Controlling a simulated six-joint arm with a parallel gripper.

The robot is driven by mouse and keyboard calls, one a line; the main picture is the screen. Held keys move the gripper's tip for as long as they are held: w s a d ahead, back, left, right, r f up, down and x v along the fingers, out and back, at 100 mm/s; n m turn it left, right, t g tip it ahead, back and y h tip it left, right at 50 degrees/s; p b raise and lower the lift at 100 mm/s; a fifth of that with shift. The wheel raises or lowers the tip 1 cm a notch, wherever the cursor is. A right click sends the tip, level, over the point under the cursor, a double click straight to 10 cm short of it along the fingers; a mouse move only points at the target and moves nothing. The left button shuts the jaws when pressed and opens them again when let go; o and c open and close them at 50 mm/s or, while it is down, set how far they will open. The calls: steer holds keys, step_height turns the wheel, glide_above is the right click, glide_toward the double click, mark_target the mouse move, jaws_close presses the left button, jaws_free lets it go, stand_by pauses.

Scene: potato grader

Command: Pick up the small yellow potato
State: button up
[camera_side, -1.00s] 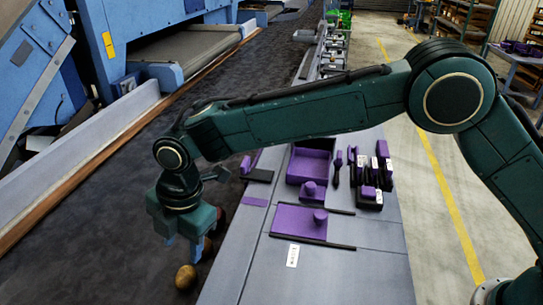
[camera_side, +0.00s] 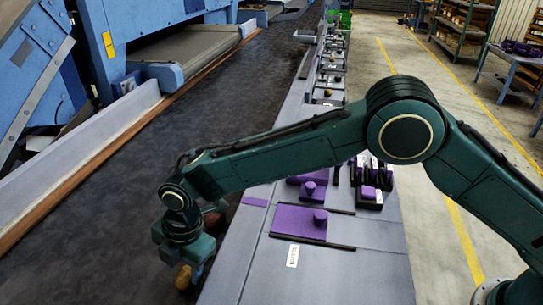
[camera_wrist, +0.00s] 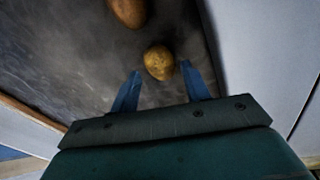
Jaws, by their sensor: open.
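The small yellow potato (camera_wrist: 159,62) lies on the dark conveyor belt. In the wrist view it sits just beyond and between the two blue fingertips, nearer the right one. My gripper (camera_wrist: 158,82) is open and empty. In the side view my gripper (camera_side: 183,266) is low over the belt near its right edge, and the yellow potato (camera_side: 184,280) shows partly below it. Whether a finger touches the potato cannot be told.
A larger reddish-brown potato (camera_wrist: 128,11) lies farther off in the wrist view. The grey worktop (camera_side: 328,274) borders the belt on the right, with a purple board (camera_side: 299,223) on it. The belt (camera_side: 110,205) is clear on the left.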

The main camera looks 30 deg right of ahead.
mark_target(186, 278)
steer(key=shift+w+a+f, duration=0.15)
steer(key=shift+f, duration=1.2)
steer(key=c, duration=0.8)
